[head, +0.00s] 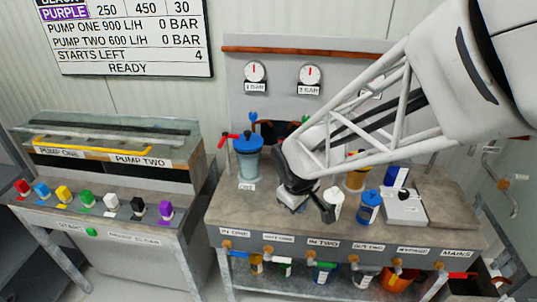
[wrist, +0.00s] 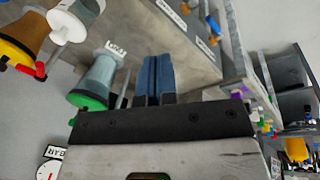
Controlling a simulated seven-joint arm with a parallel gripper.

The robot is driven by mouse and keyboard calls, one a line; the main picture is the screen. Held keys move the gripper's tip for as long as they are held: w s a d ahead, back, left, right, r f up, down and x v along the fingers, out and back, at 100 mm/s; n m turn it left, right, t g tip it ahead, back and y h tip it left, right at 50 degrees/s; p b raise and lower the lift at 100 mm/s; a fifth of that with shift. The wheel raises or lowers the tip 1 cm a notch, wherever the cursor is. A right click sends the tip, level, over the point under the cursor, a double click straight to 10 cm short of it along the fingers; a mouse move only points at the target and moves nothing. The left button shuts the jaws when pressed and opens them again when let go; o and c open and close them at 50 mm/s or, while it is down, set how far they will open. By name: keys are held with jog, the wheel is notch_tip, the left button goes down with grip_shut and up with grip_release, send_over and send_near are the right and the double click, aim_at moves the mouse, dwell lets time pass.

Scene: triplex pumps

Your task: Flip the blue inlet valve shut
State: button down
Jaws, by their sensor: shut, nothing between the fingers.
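A blue-topped pump unit (head: 248,165) stands at the left of the bench, with a red lever (head: 228,136) and a small blue lever (head: 252,117) at its top. Another small blue handle (head: 238,254) shows below the "IN ONE" label. I cannot tell for sure which is the blue inlet valve. My gripper (head: 327,208) is over the middle of the bench, right of the blue-topped unit and apart from it. In the wrist view its blue-grey fingers (wrist: 159,62) are together and empty, beside a green-ended unit (wrist: 95,82).
A console with several coloured knobs (head: 111,201) stands at left. My arm hides the bench's back middle.

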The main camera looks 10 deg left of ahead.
jog(key=w+a+f+n, duration=0.2)
jog(key=a+f+n, duration=0.2)
jog(key=a+f, duration=0.4)
jog(key=n, duration=0.4)
send_over(240, 253)
jog(key=s, duration=0.3)
jog(key=s+x, duration=0.1)
jog(key=x, duration=0.6)
jog(key=shift+s+f, duration=0.4)
jog(key=shift+f, duration=0.05)
jog(key=shift+a+f, duration=0.1)
jog(key=shift+f, duration=0.1)
jog(key=x, duration=1.3)
jog(key=shift+a+f, duration=0.25)
jog(key=shift+f, duration=0.05)
